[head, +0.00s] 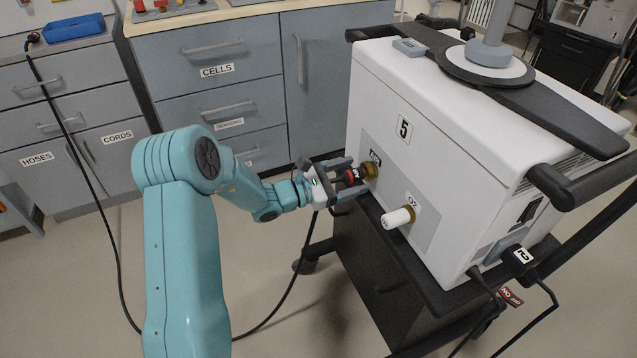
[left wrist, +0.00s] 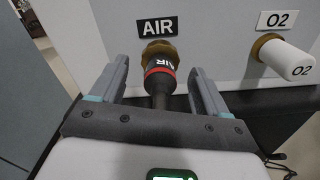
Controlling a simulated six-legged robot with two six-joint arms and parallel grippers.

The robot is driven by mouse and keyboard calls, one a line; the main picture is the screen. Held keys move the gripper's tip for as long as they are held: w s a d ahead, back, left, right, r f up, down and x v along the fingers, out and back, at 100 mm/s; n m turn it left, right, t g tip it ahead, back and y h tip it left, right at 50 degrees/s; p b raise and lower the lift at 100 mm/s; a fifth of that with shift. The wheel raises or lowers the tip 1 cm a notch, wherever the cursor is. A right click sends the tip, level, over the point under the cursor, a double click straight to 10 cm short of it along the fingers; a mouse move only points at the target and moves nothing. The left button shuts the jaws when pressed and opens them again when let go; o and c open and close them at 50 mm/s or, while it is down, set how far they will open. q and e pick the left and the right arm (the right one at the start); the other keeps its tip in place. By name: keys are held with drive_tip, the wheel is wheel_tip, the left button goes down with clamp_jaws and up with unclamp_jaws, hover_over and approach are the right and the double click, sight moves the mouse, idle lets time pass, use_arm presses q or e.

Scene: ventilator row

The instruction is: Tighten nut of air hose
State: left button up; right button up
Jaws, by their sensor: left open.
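The air hose end (head: 350,177) is black with a red band and sits at the brass nut and port (head: 370,170) on the white ventilator (head: 425,125) marked 5. In the left wrist view the hose end (left wrist: 161,78) reads AIR and meets the brass nut (left wrist: 159,49) below the AIR label (left wrist: 157,26). My left gripper (head: 345,175) is open, with one finger on each side of the hose end; gaps show on both sides in the left wrist view (left wrist: 161,85). Whether the nut is tight cannot be seen. My right gripper is not in view.
A white O2 fitting (head: 398,217) sits right of the air port. The ventilator stands on a dark cart (head: 365,270). A black hose (head: 115,255) runs along the floor. Grey drawers (head: 215,75) and a blue tray (head: 73,28) stand behind at left.

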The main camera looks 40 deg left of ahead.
use_arm(q)
drive_tip(key=p+v, duration=0.1)
drive_tip(key=v, duration=1.3)
drive_tip(key=shift+s+p, duration=0.15)
drive_tip(key=shift+p, duration=0.25)
